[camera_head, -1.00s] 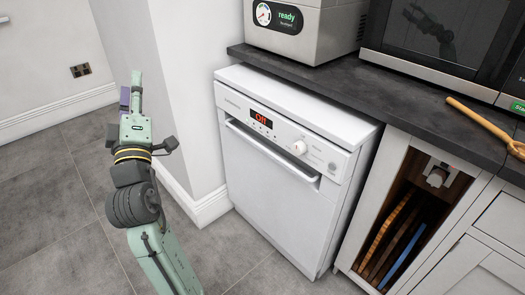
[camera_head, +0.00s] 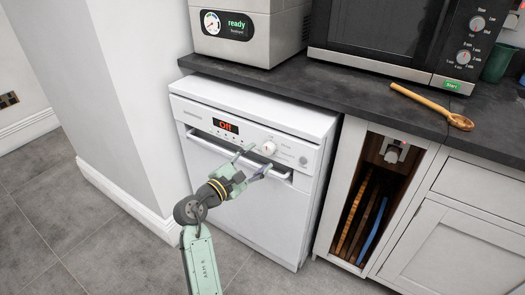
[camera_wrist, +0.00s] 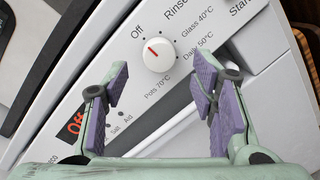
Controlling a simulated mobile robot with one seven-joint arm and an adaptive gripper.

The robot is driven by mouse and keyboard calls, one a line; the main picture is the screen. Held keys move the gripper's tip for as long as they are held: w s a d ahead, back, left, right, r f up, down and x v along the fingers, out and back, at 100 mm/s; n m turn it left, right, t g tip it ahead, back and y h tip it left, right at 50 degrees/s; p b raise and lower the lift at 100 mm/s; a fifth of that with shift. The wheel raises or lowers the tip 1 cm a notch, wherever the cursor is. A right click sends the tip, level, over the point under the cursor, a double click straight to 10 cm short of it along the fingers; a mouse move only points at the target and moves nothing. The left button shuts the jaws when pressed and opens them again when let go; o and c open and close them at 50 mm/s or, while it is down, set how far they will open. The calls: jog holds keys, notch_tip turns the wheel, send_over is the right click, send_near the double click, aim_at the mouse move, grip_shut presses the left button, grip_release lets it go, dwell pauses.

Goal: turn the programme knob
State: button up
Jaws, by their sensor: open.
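The white dishwasher (camera_head: 245,205) has a control panel along its top front. Its programme knob (camera_head: 268,148) is round and white, and it also shows in the wrist view (camera_wrist: 159,55) with a red mark pointing up and left, towards the "Off" label. The display (camera_head: 226,126) reads "Off" in red. My gripper (camera_head: 253,161) is in front of the panel, just below and left of the knob in the head view. In the wrist view its two purple-padded fingers (camera_wrist: 160,85) are spread apart, with the knob beyond and between their tips, not visibly touched.
The dishwasher's handle recess (camera_head: 200,140) runs below the panel. The dark worktop (camera_head: 300,77) above carries a steel appliance (camera_head: 245,45), a microwave (camera_head: 385,40) and a wooden spoon (camera_head: 430,105). An open cubby (camera_head: 375,195) with boards is at right.

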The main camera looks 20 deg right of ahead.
aim_at(266, 151)
jog(key=shift+x, duration=2)
jog(key=shift+c, duration=0.3)
jog(key=c, duration=1.1)
